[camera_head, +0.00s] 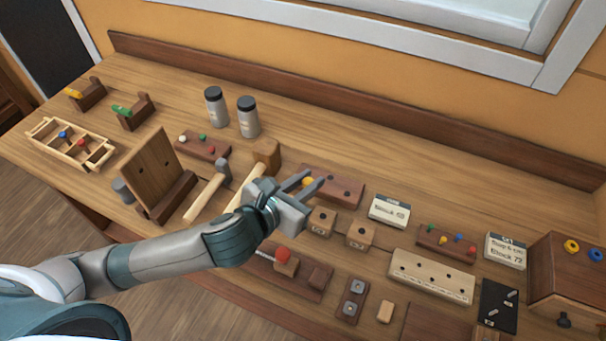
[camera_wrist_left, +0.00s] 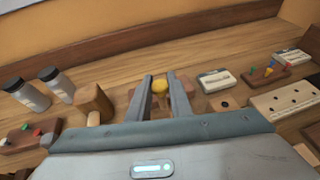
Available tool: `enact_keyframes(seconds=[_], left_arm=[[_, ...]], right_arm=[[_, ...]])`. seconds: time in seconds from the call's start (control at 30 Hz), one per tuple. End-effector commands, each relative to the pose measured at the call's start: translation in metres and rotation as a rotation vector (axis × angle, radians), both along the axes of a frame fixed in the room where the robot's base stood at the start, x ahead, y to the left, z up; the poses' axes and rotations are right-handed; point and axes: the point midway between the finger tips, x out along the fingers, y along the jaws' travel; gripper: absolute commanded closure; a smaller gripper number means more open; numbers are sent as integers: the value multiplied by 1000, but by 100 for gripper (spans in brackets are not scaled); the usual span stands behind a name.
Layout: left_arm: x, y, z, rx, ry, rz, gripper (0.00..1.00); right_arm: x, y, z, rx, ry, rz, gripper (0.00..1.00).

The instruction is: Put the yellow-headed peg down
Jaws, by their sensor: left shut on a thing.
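My left gripper (camera_head: 308,184) reaches in over the middle of the bench and is shut on the yellow-headed peg (camera_head: 307,181). Its round yellow head (camera_wrist_left: 160,86) shows between the two fingers in the left wrist view. Behind and beside the fingers lies a reddish-brown block with dark holes (camera_head: 345,189). I cannot tell whether the peg's tip is in a hole or above the block. My right gripper is not in view.
A mallet (camera_head: 265,158) and a hammer (camera_head: 208,190) lie left of the gripper. Two small holed cubes (camera_head: 359,234) stand in front, with a white label card (camera_head: 389,211) to the right. Two dark-capped jars (camera_head: 248,122) stand behind. Bare bench lies along the back.

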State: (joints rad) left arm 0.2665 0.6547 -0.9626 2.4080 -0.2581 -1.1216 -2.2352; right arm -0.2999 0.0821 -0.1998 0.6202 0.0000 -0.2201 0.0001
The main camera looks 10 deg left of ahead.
Motion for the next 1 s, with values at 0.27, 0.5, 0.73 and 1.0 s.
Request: enact_keyframes(seconds=[0.27, 0.5, 0.73, 1.0], left_arm=[[28, 16, 13, 4, -5, 56, 100], [69, 43, 44, 6, -7, 157, 100], [99, 73, 85, 4, -6, 262, 100], [113, 99, 128, 1, -5, 355, 100]], right_arm=[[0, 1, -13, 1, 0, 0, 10], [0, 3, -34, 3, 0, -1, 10], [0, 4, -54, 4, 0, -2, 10], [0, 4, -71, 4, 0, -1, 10]])
